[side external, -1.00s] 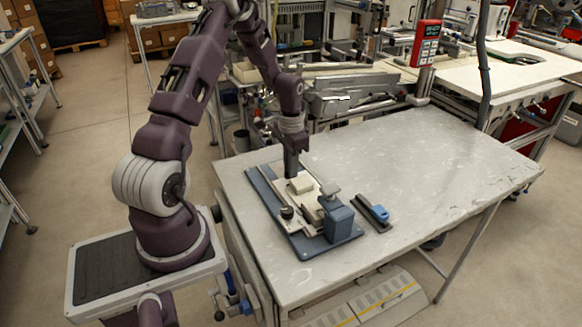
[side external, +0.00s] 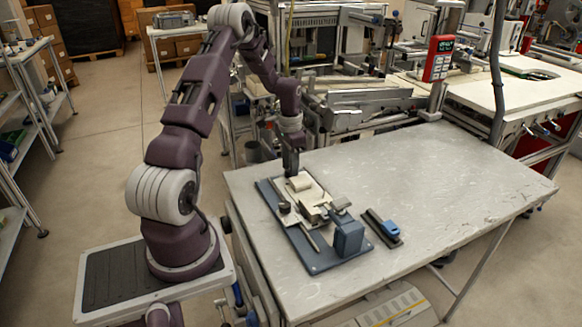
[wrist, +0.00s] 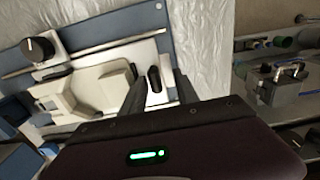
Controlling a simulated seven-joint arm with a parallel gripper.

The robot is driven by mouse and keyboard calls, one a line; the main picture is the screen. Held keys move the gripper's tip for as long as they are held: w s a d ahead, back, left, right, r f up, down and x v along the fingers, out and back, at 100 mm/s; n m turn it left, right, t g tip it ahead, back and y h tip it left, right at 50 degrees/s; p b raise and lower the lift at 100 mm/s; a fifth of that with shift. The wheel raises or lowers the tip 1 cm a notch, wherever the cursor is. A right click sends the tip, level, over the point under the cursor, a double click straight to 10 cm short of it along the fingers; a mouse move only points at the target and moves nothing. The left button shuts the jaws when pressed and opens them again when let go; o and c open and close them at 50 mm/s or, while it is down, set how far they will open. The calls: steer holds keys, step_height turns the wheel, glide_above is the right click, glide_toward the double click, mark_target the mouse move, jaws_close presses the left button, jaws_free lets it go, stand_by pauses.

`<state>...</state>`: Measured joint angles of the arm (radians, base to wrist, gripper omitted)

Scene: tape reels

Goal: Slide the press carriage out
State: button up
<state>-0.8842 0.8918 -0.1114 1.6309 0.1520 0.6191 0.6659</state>
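The press stands on a blue base plate (side external: 316,262) on the table, with a blue press block (side external: 348,238) at its near end. The cream carriage (side external: 312,195) lies towards the far end of the base, with a dark round knob (side external: 285,208) beside it. My gripper (side external: 291,172) points down at the carriage's far end. In the wrist view the carriage (wrist: 102,85) shows a black upright peg (wrist: 154,78) between my fingers (wrist: 160,86). The fingers stand apart, with a gap between peg and right finger. Left-finger contact is unclear.
A dark strip with a blue block (side external: 391,227) lies on the table right of the press. The rest of the grey table (side external: 440,180) is clear. Machinery stands behind the table's far edge.

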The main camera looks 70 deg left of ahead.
steer(key=shift+d, duration=0.1)
step_height(320, 180, up, 7)
stand_by(0.4)
steer(key=s+d+r+t+y, duration=0.1)
steer(key=s+d+r+t, duration=0.1)
steer(key=d+r, duration=1.5)
steer(key=s+d+r+t+h, duration=0.1)
steer(key=s+d+r+t, duration=0.1)
steer(key=s+d, duration=1.4)
steer(key=shift+s+d+r+t, duration=0.15)
steer(key=shift+s+r+t, duration=0.2)
steer(key=shift+t, duration=0.35)
